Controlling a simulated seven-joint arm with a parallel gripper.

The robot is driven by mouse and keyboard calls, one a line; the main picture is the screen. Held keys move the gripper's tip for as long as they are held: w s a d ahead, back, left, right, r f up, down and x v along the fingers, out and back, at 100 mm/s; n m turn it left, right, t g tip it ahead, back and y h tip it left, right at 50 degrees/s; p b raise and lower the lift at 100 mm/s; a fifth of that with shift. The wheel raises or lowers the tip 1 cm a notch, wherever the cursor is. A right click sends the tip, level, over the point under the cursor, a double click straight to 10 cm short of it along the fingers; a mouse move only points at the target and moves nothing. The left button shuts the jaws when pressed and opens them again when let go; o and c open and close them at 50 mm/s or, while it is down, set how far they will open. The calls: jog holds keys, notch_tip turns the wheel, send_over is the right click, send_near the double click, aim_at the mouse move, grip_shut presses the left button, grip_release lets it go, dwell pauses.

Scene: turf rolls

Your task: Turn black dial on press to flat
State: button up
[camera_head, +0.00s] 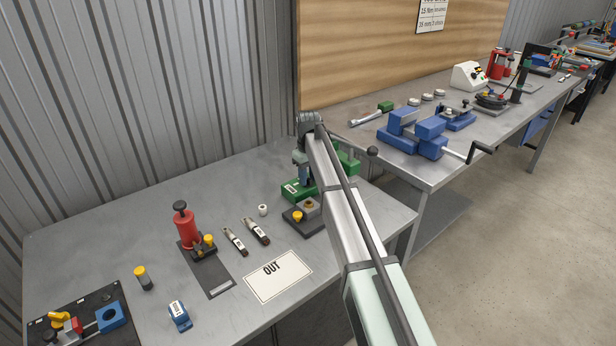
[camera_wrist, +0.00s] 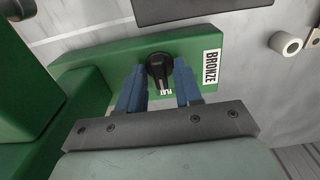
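The green press (camera_head: 297,190) stands on the near bench, partly hidden behind my arm in the head view. Its green base, with a white BRONZE label (camera_wrist: 212,66), fills much of the wrist view. The black dial (camera_wrist: 160,68) sits on this base. A small white FLAT label (camera_wrist: 166,92) shows just below it in the picture. My gripper (camera_wrist: 160,72) has its two blue fingers apart, one on each side of the dial. I cannot see clear contact with it. Which way the dial points is hard to tell. The dial is not visible in the head view.
A dark plate with a yellow knob (camera_head: 297,216) lies just in front of the press. A blue vise (camera_head: 412,135) stands on the far bench.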

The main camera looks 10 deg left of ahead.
aim_at(308, 178)
jog(key=shift+o, duration=0.3)
notch_tip(308, 178, up, 14)
dwell(0.6)
jog(key=shift+f, duration=0.15)
